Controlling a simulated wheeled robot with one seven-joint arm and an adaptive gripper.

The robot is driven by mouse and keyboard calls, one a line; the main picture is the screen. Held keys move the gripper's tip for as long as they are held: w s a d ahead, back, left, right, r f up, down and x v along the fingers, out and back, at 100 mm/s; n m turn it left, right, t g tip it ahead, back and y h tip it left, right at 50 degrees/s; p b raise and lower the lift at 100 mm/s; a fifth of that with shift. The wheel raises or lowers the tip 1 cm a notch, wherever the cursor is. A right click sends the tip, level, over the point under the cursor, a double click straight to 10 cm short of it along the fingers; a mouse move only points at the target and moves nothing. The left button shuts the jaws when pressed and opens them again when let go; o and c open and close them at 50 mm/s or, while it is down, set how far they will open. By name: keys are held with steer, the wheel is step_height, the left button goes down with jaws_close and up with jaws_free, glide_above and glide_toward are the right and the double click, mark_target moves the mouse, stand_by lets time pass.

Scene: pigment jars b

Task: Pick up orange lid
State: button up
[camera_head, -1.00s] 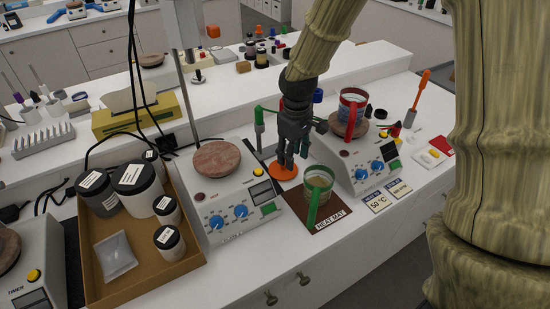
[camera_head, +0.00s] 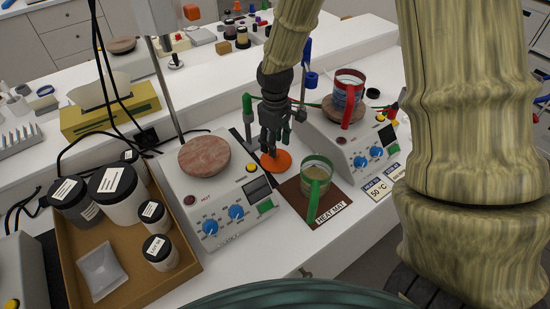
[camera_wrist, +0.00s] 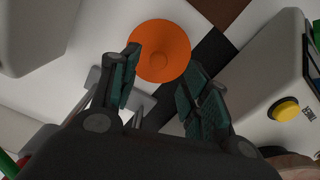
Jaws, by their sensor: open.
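The orange lid (camera_head: 278,160) is a flat disc with a small round knob in its middle. It lies on the white bench between the two hot plates, just behind the heat mat. In the wrist view the lid (camera_wrist: 160,48) sits just beyond my fingertips, with its knob between their lines. My gripper (camera_head: 272,150) points down above the lid and hides part of it in the head view. In the wrist view its two dark green finger pads (camera_wrist: 158,82) are spread apart, with nothing between them.
A hot plate (camera_head: 215,195) stands close on the left and another (camera_head: 355,150) on the right, carrying a red-handled beaker (camera_head: 348,90). A green-handled beaker (camera_head: 317,175) stands on the brown heat mat (camera_head: 325,213) in front. A cardboard tray (camera_head: 185,270) of jars is at left.

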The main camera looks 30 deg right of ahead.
steer(key=shift+w+f, duration=0.1)
steer(key=shift+w, duration=0.05)
steer(key=shift+s+d+f+p, duration=0.2)
steer(key=shift+s+f+p, duration=0.15)
steer(key=shift+s+p, duration=0.35)
steer(key=f, duration=0.1)
steer(key=w+f, duration=0.1)
steer(key=f, duration=0.1)
steer(key=shift+w+p, duration=0.15)
steer(key=shift+p, duration=0.25)
steer(key=shift+f, duration=0.25)
steer(key=shift+s, duration=0.35)
steer(key=shift+w+f, duration=0.15)
jaws_close()
